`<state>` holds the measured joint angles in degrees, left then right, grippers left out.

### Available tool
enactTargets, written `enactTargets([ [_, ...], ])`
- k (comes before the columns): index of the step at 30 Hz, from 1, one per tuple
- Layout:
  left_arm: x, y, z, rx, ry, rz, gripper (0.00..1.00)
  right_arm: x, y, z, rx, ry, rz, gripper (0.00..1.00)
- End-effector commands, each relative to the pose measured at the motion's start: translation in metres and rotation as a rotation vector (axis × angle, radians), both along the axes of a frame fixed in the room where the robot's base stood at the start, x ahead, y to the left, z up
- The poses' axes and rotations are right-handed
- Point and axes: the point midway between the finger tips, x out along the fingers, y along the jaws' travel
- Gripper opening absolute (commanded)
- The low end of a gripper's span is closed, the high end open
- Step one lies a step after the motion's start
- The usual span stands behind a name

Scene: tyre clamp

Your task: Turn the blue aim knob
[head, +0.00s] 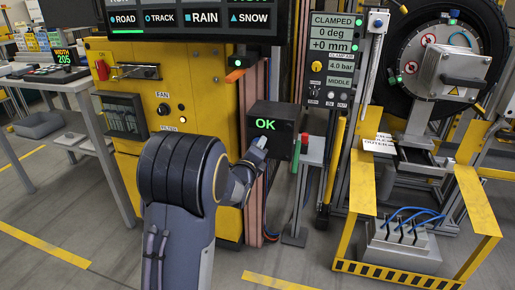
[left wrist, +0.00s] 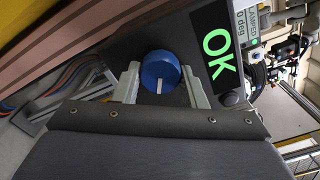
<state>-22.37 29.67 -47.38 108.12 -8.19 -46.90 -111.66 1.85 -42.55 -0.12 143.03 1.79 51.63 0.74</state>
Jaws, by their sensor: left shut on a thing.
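The blue aim knob (left wrist: 160,70) shows in the left wrist view as a round blue cap with a white line on its face. It sits on a dark box with a screen reading a green "OK" (left wrist: 217,55). My left gripper (left wrist: 161,85) has one pale finger on each side of the knob and is shut on it. In the head view my left gripper (head: 257,146) reaches the lower left of the dark OK box (head: 284,117). The knob cannot be made out there. My right gripper is in neither view.
A yellow cabinet (head: 170,75) stands left of the OK box. A grey post with red and green parts (head: 302,150) and a display panel reading "CLAMPED, 0 deg" (head: 332,45) stand to the right. A tyre clamp (head: 440,60) is farther right. Open floor lies in front.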

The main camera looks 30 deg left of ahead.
Motion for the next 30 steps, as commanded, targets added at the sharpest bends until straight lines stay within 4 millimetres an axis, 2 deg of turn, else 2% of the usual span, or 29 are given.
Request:
enactTargets([
  [11, 0.000, -0.001, -0.002, 0.004, 0.005, -0.002, 0.15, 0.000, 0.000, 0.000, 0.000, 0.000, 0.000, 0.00],
  [12, 0.000, -0.001, -0.002, 0.003, 0.005, -0.002, 0.41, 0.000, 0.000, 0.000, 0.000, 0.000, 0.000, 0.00],
  [16, 0.000, -0.001, -0.001, 0.003, 0.004, -0.002, 0.57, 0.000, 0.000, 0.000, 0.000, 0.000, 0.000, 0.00],
  [25, -0.001, -0.001, 0.000, 0.003, 0.002, 0.000, 0.59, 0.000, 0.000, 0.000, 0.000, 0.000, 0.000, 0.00],
  [30, -0.019, -0.005, 0.001, -0.001, 0.003, -0.001, 0.59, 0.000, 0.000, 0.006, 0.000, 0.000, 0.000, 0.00],
])
